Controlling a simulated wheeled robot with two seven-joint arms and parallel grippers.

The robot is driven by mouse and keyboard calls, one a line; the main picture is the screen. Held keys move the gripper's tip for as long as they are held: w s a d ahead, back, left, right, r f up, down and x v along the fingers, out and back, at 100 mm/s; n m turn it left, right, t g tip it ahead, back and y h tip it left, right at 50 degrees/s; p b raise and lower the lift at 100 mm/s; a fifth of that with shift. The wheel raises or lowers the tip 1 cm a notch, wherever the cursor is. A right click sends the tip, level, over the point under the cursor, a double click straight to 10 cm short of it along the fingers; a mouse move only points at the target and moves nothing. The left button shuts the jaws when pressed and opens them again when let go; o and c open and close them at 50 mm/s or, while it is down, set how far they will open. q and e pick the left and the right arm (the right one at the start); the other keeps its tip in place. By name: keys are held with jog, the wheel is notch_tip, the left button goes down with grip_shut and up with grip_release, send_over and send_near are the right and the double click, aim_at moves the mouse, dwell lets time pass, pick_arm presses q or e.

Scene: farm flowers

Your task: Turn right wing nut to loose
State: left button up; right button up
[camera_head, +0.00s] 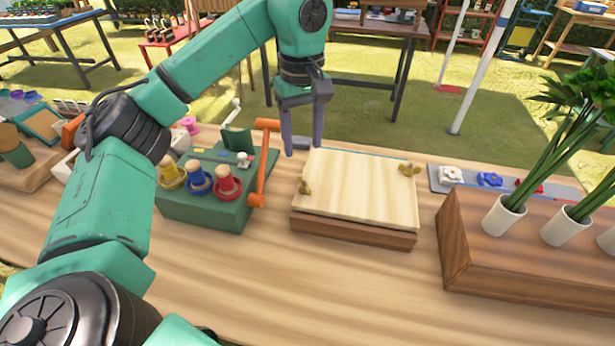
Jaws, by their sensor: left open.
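A wooden flower press (358,192) with a pale top board lies on the workbench near the middle. My right gripper is out of view.
A green block (207,212) with coloured knobs and an orange handle (263,165) stands left of the press. A wooden planter (453,240) with white tubes and green stems stands right. A grey tray (437,180) lies behind it. The bench front (330,290) is clear.

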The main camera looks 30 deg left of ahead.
pick_arm(q)
jog(key=b, duration=0.1)
send_over(304, 182)
jog(key=f, duration=0.5)
jog(key=shift+s+f, duration=0.2)
jog(key=shift+f, duration=0.15)
jog(key=f, duration=0.4)
jog(key=shift+w+f, duration=0.2)
jog(key=shift+f, duration=0.55)
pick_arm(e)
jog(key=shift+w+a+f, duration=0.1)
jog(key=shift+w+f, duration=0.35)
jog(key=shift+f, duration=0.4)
pick_arm(q)
jog(key=shift+c, duration=0.2)
grip_shut()
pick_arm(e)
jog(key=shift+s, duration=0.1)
